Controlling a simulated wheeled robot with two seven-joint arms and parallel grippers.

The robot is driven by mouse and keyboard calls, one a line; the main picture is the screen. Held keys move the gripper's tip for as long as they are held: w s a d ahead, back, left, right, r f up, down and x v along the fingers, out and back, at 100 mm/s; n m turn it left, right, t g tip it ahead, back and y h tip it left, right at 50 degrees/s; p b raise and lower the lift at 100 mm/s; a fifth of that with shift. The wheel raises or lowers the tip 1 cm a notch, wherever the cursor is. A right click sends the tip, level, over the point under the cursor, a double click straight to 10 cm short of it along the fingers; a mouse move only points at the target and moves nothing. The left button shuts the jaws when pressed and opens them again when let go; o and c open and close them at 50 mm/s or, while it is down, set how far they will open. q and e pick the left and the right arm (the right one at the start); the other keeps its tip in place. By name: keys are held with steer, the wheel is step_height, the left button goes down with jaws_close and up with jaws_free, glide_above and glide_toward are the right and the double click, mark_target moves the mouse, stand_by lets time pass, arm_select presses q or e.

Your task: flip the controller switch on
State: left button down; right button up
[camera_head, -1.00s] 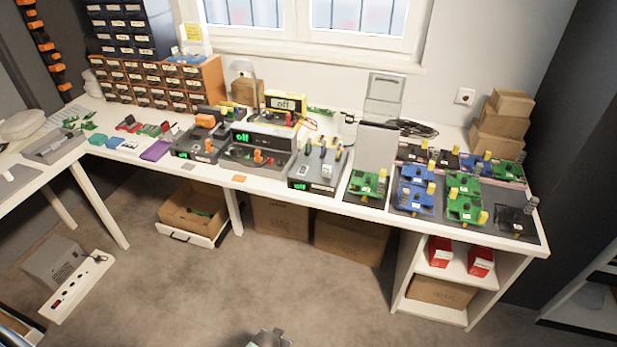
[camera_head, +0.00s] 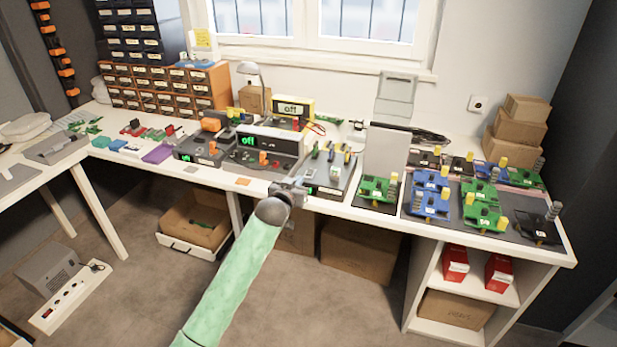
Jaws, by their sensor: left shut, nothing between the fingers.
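A grey device with a green "off" display (camera_head: 266,142) stands mid-table. A dark grey box with several levers on top and a green front display (camera_head: 329,176) stands to the right. Another dark box with orange parts (camera_head: 202,147) stands to the left. I cannot tell which of these is the controller, nor make out its switch. My left gripper (camera_head: 297,186) is shut and empty at the table's front edge, near the lever box's front left corner, partly covering its front. My right gripper is out of view.
Several green and blue boards with yellow knobs (camera_head: 432,203) cover the table's right end. A tall grey panel (camera_head: 386,152) stands behind the lever box's right side. Orange drawers (camera_head: 165,92) stand at the back left. The white table edge (camera_head: 230,181) is mostly clear.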

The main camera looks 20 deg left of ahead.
arm_select(q)
steer(key=r, duration=0.2)
steer(key=shift+w+r+t, duration=0.2)
steer(key=shift+r+t, duration=0.1)
steer(key=shift+r, duration=0.05)
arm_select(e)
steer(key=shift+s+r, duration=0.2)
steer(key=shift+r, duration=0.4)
arm_select(q)
steer(key=p, duration=0.2)
glide_above(309, 175)
steer(key=s, duration=0.1)
steer(key=shift+s+a+f, duration=0.1)
steer(key=shift+f, duration=0.4)
steer(key=f, duration=0.1)
steer(key=w+f, duration=0.1)
steer(key=f, duration=0.1)
steer(key=shift+p, duration=0.35)
steer(key=shift+f, duration=0.3)
steer(key=shift+w+f, duration=0.1)
steer(key=shift+f, duration=0.3)
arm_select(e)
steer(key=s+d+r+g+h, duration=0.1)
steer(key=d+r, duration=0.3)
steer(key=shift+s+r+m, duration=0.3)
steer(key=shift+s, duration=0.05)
